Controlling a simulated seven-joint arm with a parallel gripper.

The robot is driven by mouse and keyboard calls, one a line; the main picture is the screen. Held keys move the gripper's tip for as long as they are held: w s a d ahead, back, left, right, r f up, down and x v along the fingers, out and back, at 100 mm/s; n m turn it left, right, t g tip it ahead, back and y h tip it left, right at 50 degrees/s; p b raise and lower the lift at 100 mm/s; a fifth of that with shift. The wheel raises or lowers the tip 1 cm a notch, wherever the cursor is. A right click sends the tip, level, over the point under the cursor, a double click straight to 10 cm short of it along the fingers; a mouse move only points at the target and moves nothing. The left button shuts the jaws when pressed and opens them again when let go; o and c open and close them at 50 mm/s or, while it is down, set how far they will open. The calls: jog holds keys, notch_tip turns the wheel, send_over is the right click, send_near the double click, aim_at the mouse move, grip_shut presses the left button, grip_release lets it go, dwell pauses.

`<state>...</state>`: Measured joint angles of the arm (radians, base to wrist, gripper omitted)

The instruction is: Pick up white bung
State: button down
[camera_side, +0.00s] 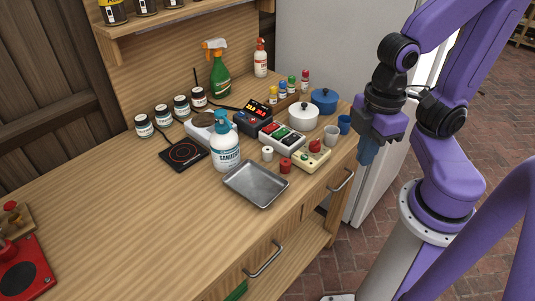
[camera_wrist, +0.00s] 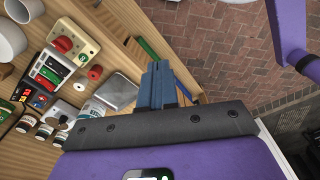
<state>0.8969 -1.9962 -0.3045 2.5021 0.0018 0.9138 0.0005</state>
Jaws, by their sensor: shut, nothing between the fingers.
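The white bung (camera_side: 267,153) stands on the wooden counter, just behind the metal tray and to the left of a similar red bung (camera_side: 285,165). In the wrist view the white bung (camera_wrist: 80,87) shows small, beside the red bung (camera_wrist: 95,72). My gripper (camera_side: 365,157) is off the counter's right end, well to the right of both bungs. Its blue fingers (camera_wrist: 158,68) are together with nothing between them. Nothing covers the white bung in either view.
The metal tray (camera_side: 256,184) lies in front of the bungs. A sanitizer spray bottle (camera_side: 224,142) stands left of the white bung. A cream box with a red knob (camera_side: 311,154) and a switch box (camera_side: 282,136) are close by. The counter's left half is mostly clear.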

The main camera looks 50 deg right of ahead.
jog(key=c, duration=0.7)
grip_release()
jog(key=w+a+f+n+t+h, duration=0.1)
jog(key=w+a+f+n+h, duration=0.1)
jog(key=w+a+h, duration=0.35)
jog(key=w+a+f+n+h, duration=0.2)
jog(key=w, duration=0.7)
jog(key=n+t+h, duration=0.3)
jog(key=n+h, duration=0.2)
jog(key=h, duration=0.1)
send_near(267, 150)
jog(key=x, duration=0.3)
jog(key=shift+w+d+r, duration=0.1)
jog(key=shift+w+d, duration=0.15)
jog(key=shift+w, duration=0.05)
jog(key=shift+s+f+x, duration=0.1)
jog(key=shift+s+x, duration=0.05)
jog(key=shift+x, duration=1.1)
jog(key=shift+s+f+x, duration=0.1)
jog(key=shift+x, duration=1.15)
